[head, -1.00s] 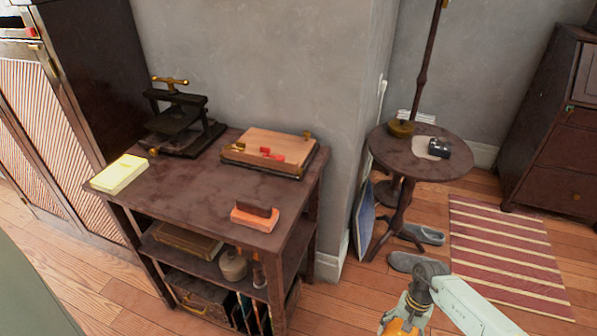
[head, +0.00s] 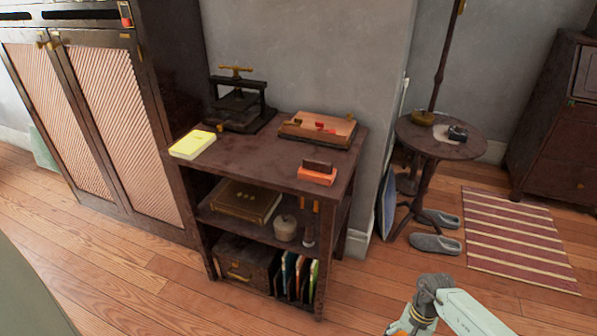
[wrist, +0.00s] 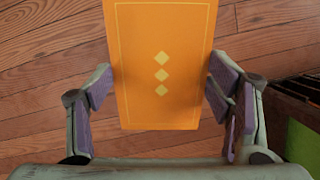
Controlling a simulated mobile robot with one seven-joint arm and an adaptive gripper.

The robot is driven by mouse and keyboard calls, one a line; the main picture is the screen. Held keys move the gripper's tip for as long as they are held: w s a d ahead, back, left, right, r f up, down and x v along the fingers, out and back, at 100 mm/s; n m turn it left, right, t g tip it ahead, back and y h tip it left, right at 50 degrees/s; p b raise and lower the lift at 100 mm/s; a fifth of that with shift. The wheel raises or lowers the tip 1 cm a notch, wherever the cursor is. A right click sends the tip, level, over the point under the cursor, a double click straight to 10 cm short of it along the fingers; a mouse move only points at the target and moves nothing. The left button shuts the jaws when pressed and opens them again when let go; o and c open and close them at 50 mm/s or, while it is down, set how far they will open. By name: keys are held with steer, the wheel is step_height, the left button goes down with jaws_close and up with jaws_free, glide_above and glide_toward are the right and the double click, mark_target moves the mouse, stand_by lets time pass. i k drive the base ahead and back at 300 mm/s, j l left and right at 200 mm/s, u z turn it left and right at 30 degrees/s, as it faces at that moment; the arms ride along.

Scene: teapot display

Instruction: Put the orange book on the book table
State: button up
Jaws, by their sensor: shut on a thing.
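The orange book (wrist: 162,100) is in the wrist view, upright in the picture between the fingers, with yellow diamonds on its cover. My gripper (wrist: 162,95) is shut on it, with purple pads at its left and right edges. Wooden floor shows behind the book. In the head view only my arm's end shows at the bottom right; the fingers and the book are out of frame. A dark wooden table with shelves (head: 267,161) stands in the middle of the head view. A yellow book (head: 193,145) lies on its left front corner.
On the table stand a black press (head: 238,105), a wooden board with red pieces (head: 318,128) and an orange block with a dark top (head: 317,174). The tabletop's front middle is clear. A round side table (head: 440,143), slippers (head: 436,244) and a striped rug (head: 515,235) are at the right.

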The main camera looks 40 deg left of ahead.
mark_target(248, 154)
steer(key=k+u, duration=0.15)
steer(key=u, duration=0.3)
steer(key=k+u, duration=0.15)
steer(key=u, duration=0.3)
